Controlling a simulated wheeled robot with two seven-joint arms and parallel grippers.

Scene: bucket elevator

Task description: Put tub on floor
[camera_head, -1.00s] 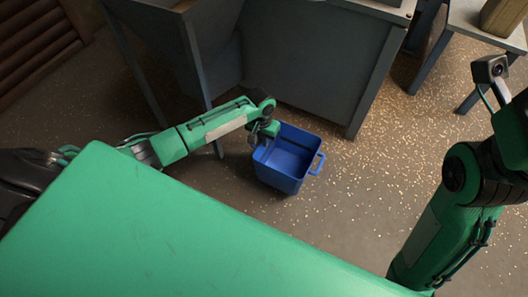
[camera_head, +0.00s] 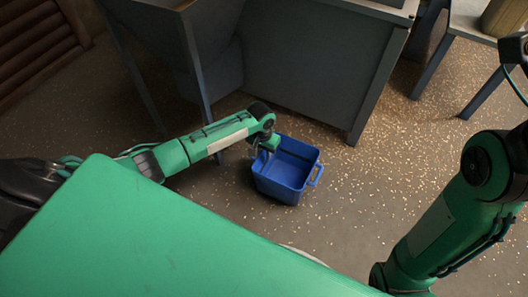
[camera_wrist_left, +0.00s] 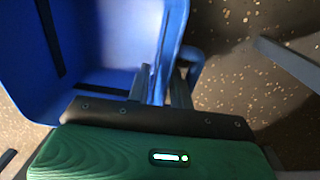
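The blue tub (camera_head: 296,180) is upright and looks empty, with a handle loop on its right side. It hangs or rests low by the floor (camera_head: 345,230); I cannot tell if its base touches. My left gripper (camera_head: 262,150) is at the tub's left side. In the left wrist view the fingers (camera_wrist_left: 167,88) are closed on the tub's edge, with the tub (camera_wrist_left: 95,45) filling the upper left. My right arm (camera_head: 455,215) stands at the right; its gripper is out of view.
A grey metal hopper (camera_head: 315,60) with legs stands behind the tub. A small grey table (camera_head: 475,40) with a sack-like object (camera_head: 503,17) is at the upper right. Speckled floor is clear right of and in front of the tub.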

